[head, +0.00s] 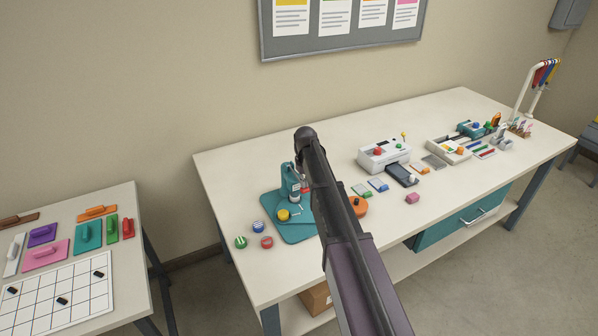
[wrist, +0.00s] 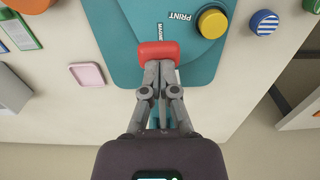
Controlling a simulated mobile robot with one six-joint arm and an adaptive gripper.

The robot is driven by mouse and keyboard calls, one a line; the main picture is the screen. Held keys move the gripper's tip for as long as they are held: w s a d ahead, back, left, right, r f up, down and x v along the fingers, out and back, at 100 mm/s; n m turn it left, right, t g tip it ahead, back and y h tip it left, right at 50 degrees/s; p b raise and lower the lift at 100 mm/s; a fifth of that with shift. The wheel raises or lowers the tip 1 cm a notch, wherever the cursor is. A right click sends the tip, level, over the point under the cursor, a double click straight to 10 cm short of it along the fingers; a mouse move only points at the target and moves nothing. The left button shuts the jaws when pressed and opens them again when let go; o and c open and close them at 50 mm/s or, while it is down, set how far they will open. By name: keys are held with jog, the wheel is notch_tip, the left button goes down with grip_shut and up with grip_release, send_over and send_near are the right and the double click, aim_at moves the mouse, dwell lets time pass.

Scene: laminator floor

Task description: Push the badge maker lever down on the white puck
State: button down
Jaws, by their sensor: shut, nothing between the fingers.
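The teal badge maker (head: 289,180) stands on a teal base plate (head: 277,219) at the front left of the bench. Its red lever grip shows in the wrist view (wrist: 158,49) as a rounded bar; in the head view only a small red part shows beside my arm. My gripper (wrist: 159,66) is shut and empty, its fingertips overlapping the near edge of the red grip. I cannot tell whether they touch it. In the head view my arm hides the gripper's tips and part of the badge maker. I cannot make out the white puck in either view.
A yellow knob (head: 283,214) sits on the base plate. An orange round thing (head: 358,206) is right of my arm. A white machine (head: 384,154) stands farther right. The bench's back left is clear.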

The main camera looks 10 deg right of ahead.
jog(key=shift+f, duration=0.3)
jog(key=shift+r, duration=0.2)
notch_tip(320, 180, up, 11)
jog(key=p, duration=1.1)
dwell(0.7)
jog(key=shift+f, duration=0.15)
jog(key=s+f+m+b, duration=0.1)
jog(key=s+f+b, duration=0.3)
jog(key=s, duration=1)
jog(key=s+f+m+b, duration=0.2)
jog(key=s+f+b, duration=0.2)
jog(key=s, duration=1.1)
jog(key=shift+m, duration=0.3)
jog(key=shift+f, duration=0.1)
dwell(0.3)
